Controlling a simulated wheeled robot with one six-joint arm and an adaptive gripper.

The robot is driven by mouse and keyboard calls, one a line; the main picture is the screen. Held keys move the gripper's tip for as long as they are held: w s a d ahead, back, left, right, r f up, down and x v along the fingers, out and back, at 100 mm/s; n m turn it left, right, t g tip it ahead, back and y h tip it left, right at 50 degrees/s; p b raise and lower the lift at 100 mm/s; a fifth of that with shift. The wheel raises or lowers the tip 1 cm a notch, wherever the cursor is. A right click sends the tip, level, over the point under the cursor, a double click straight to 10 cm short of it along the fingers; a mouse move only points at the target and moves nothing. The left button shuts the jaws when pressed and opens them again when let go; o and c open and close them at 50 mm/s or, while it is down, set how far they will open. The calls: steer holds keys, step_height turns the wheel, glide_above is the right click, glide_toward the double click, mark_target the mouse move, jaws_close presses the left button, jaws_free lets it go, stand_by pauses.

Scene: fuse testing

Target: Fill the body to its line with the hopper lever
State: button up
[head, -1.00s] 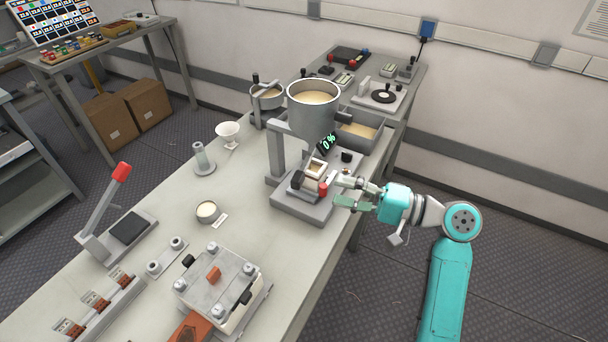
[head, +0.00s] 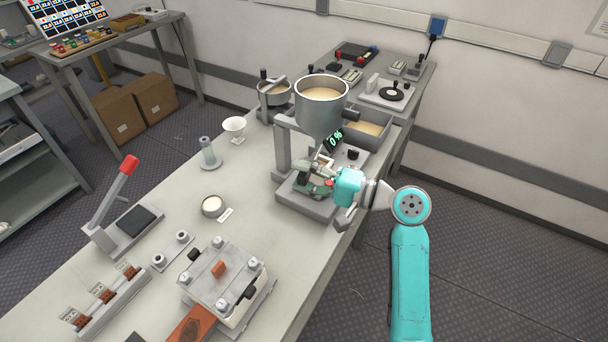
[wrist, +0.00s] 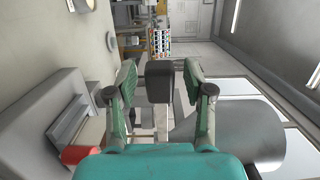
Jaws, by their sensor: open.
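The hopper (head: 322,117) is a grey metal vessel of pale grains on a stand. A dark handle (head: 350,114) sticks out at its right side. Below it, a green readout (head: 334,140) shows 0 %. My gripper (head: 312,183) is at the stand's base, under the hopper, with its fingers pointing left. In the wrist view its fingers (wrist: 158,88) are open on either side of a dark rounded knob (wrist: 159,82), with gaps showing. I cannot tell whether this knob is the hopper lever. The body is largely hidden behind my gripper in the head view.
A red knob (head: 328,182) is close by my gripper; it also shows in the wrist view (wrist: 80,154). A tray of grains (head: 372,128) stands behind right. A small round dish (head: 213,206) and a clamped metal block (head: 222,272) stand on the bench (head: 160,205).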

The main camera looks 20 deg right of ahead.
jaws_close()
steer(key=shift+w+a+m+t+h, duration=0.25)
steer(key=shift+a+m+t+h, duration=0.25)
steer(key=shift+h, duration=0.1)
steer(key=shift+w+a+m+t+h, duration=0.25)
steer(key=shift+w+m+t+h, duration=0.25)
steer(key=shift+m+t+h, duration=0.15)
jaws_free()
